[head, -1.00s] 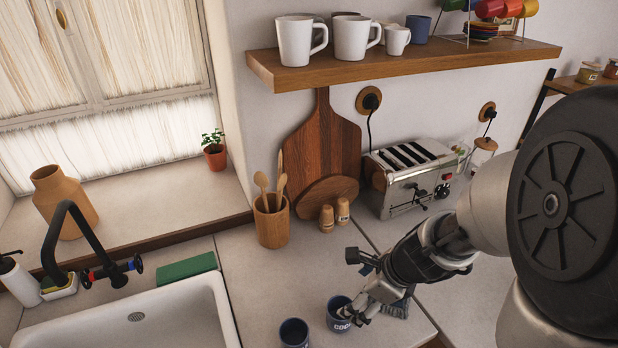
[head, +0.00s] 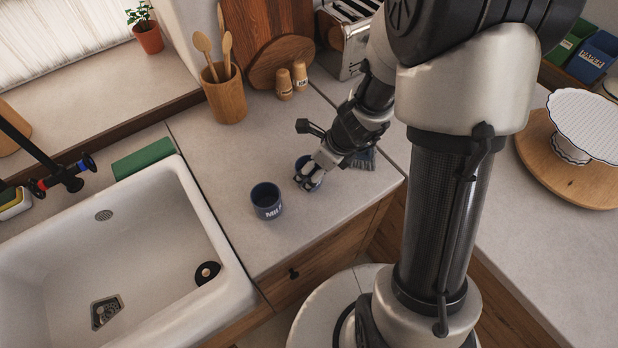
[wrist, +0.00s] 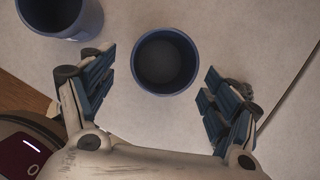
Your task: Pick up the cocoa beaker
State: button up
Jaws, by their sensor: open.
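The cocoa beaker (head: 302,161) is a small dark blue cup standing upright on the counter, largely covered by my gripper (head: 309,177) in the head view. Its label is hidden now. In the wrist view the cocoa beaker (wrist: 165,62) is seen from above, empty-looking, between my two spread fingers and a little ahead of them. My gripper is open, with a gap on each side of the beaker.
A white sink (head: 150,235) lies to the left, with a green sponge (head: 143,158) behind it. A wooden utensil pot (head: 225,97), two shakers (head: 292,80) and a toaster (head: 348,40) stand at the back.

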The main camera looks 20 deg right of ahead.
jog(key=b+x, duration=0.3)
jog(key=x, duration=0.2)
jog(key=shift+w+f, duration=0.1)
jog(key=shift+w, duration=0.1)
jog(key=shift+c, duration=0.2)
jog(key=c, duration=1.2)
jog(key=shift+c, duration=0.3)
jog(key=shift+r, duration=0.25)
